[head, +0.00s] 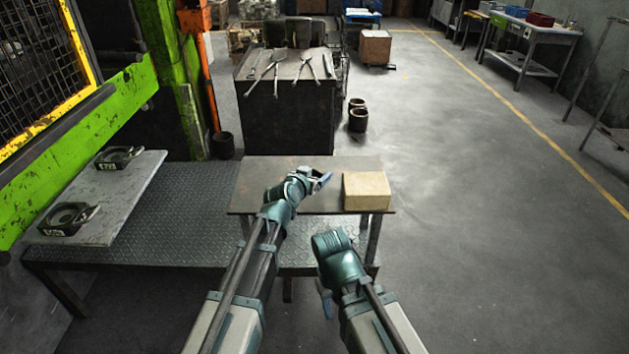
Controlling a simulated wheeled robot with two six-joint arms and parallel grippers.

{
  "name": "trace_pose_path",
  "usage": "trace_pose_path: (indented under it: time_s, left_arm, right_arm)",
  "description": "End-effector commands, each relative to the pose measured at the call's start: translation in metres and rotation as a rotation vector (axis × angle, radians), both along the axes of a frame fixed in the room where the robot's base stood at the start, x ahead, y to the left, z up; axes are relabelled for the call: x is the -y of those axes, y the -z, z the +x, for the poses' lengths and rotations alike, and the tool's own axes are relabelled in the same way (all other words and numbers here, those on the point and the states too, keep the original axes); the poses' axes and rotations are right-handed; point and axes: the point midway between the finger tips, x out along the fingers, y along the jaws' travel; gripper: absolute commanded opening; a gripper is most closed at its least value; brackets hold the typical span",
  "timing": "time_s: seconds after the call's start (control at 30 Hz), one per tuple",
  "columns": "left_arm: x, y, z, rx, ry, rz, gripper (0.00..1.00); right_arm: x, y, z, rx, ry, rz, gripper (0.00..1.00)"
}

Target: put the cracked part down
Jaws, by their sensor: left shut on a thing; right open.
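My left gripper (319,182) is above the small dark table (334,165), left of the tan block. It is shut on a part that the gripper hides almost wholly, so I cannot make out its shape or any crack. My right gripper (325,298) is lower in the view, in front of the table's near edge, open and empty. Its fingertips show only partly beside my wrist.
A tan block (367,196) stands on the table's right side. A dark bench (290,110) with tongs stands behind.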

Motion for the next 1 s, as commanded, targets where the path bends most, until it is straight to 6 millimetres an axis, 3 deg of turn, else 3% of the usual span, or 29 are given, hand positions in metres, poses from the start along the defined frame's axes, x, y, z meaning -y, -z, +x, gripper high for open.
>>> trace_pose_path:
  time_s: [0.03,0.2,0.47,0.8,1.0]
  left_arm:
    - [-0.001,0.001,0.013,0.000,-0.002,-0.002,0.00]
    - [-0.002,0.002,0.026,0.001,-0.001,0.000,0.00]
    - [-0.003,0.006,0.027,0.001,0.000,-0.001,0.00]
    - [-0.002,0.040,0.026,0.001,0.000,-0.001,0.00]
    - [-0.002,0.037,0.026,0.001,0.000,-0.001,0.00]
  right_arm:
    - [0.000,0.002,0.000,0.000,0.000,0.000,0.50]
    - [0.000,0.003,0.000,0.000,0.000,0.000,0.50]
    - [0.000,0.006,0.000,0.000,0.000,0.000,0.50]
    - [0.000,0.040,0.000,0.000,0.000,0.000,0.50]
    - [0.000,0.037,0.000,0.000,0.000,0.000,0.50]
